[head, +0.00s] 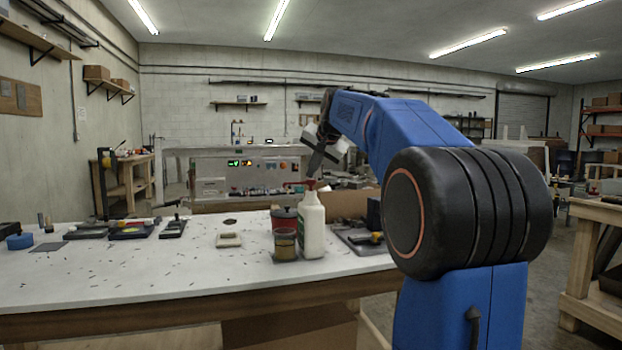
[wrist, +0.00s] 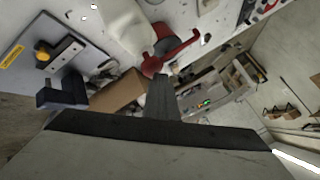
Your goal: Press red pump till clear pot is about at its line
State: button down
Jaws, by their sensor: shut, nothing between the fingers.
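A white pump bottle (head: 312,225) stands upright on the white table in the head view. Its red pump (head: 300,184) is on top, with the spout pointing left.
A small pale block (head: 229,240) lies to the left, and several tools lie along the left back of the table. A grey plate with a yellow knob (wrist: 42,55) is beside the bottle. The front left is mostly clear.

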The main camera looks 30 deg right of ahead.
jog(key=shift+f, duration=0.45)
dwell(0.6)
jog(key=shift+r, duration=1.45)
jog(key=shift+r, duration=2.5)
